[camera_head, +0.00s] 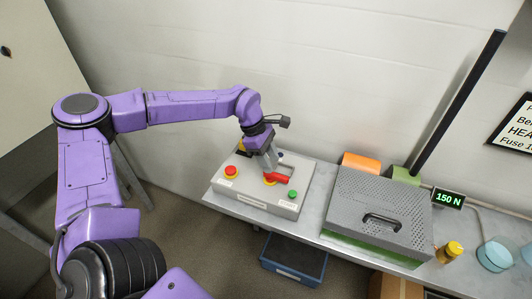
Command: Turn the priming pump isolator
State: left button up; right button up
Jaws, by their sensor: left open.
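A grey control box (240,188) sits on the metal bench. On it is a red rotary handle (281,178) on a yellow base, which looks like the isolator. My left gripper (271,170) points down over the box, with its fingertips at or just above the left end of the red handle. It is open; the fingers partly hide the handle's left end, and I cannot tell whether they touch it. A red mushroom button (231,171) is left of the handle, and a green button (293,194) is at its lower right. My right gripper is out of view.
Right of the box stands a grey perforated case (372,195) with a black handle. A yellow-capped jar (450,252) stands near the bench's right part. A blue bin (294,262) is below the bench.

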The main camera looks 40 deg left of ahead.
pick_arm(q)
jog(key=v, duration=0.5)
jog(key=shift+a+r+b, duration=0.1)
jog(key=shift+r+b, duration=0.2)
jog(key=shift+r, duration=0.05)
jog(key=shift+s, duration=0.1)
